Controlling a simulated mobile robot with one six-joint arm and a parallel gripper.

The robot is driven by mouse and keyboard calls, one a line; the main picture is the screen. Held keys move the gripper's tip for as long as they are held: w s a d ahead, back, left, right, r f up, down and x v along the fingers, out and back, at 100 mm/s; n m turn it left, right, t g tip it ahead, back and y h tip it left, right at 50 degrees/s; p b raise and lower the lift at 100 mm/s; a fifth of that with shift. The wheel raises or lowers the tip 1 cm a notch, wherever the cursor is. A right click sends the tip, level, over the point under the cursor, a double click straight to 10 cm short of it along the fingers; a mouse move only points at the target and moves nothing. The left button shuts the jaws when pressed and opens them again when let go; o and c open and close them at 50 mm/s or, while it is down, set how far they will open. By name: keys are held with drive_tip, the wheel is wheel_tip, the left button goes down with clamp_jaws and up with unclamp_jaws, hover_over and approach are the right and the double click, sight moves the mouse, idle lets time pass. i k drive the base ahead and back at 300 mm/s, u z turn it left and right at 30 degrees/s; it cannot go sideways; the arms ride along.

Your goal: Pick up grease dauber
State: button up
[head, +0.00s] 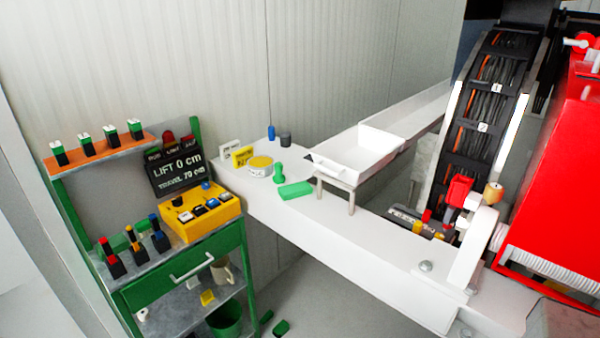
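On the white ledge, a small green upright piece with a rounded knob top (279,172) stands beside a round tin with a yellow lid (260,164). It looks most like the grease dauber, but it is too small to be sure. A green block (295,190) lies just in front of it on the ledge. A thin blue upright piece (271,133) and a dark grey cup (286,138) stand farther back. My gripper is not in view, and nothing is seen touching these things.
A white trough (357,148) stands on legs to the right of the small items. A green cart (190,268) with a yellow control box (200,213) and a lift display (177,168) is at left. Red machinery (550,180) fills the right. The ledge's front stretch is clear.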

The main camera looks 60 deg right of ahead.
sight(279, 178)
drive_tip(key=u, duration=0.65)
drive_tip(key=k, duration=0.1)
drive_tip(key=z, duration=2.35)
drive_tip(key=k, duration=0.9)
drive_tip(key=u, duration=0.1)
drive_tip(key=i, duration=0.75)
